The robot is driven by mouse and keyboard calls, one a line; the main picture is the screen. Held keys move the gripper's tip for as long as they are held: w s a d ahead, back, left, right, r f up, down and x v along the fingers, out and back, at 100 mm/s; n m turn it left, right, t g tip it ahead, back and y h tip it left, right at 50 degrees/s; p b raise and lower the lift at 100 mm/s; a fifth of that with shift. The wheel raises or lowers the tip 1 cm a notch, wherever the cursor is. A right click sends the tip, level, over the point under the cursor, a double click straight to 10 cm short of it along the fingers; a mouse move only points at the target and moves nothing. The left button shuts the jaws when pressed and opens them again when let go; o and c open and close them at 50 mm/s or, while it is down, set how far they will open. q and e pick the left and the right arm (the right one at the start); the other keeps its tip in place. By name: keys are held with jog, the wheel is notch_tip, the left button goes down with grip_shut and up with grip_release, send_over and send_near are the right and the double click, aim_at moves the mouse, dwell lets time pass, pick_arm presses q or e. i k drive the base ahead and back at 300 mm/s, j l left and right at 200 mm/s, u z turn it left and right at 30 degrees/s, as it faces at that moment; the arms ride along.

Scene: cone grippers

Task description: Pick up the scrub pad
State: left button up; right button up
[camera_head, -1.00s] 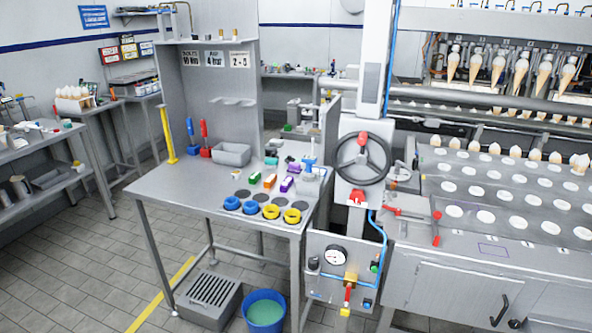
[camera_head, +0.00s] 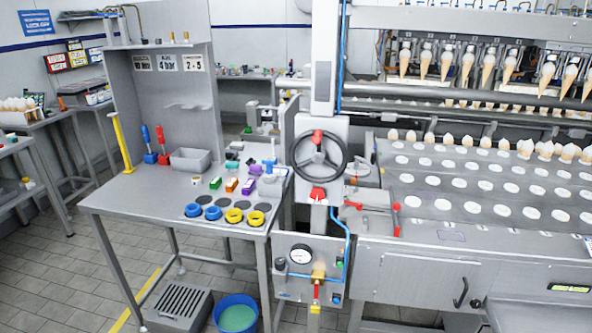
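I cannot make out the scrub pad for certain at this size. A small teal item (camera_head: 232,164) lies on the steel workbench (camera_head: 130,194), near its back, right of the grey bin. A green block (camera_head: 215,183), an orange block (camera_head: 232,184) and a purple block (camera_head: 249,186) stand in a row in front of it. Neither of my grippers is in view.
Blue rings (camera_head: 193,210) and yellow rings (camera_head: 234,215) sit along the bench front. A grey bin (camera_head: 190,160) stands at the back. A blue bucket (camera_head: 237,313) and a grated box (camera_head: 179,307) are on the floor. A handwheel (camera_head: 319,163) and cone machine (camera_head: 470,215) stand right.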

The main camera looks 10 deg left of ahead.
aim_at(257, 169)
jog(key=j+z, duration=1.05)
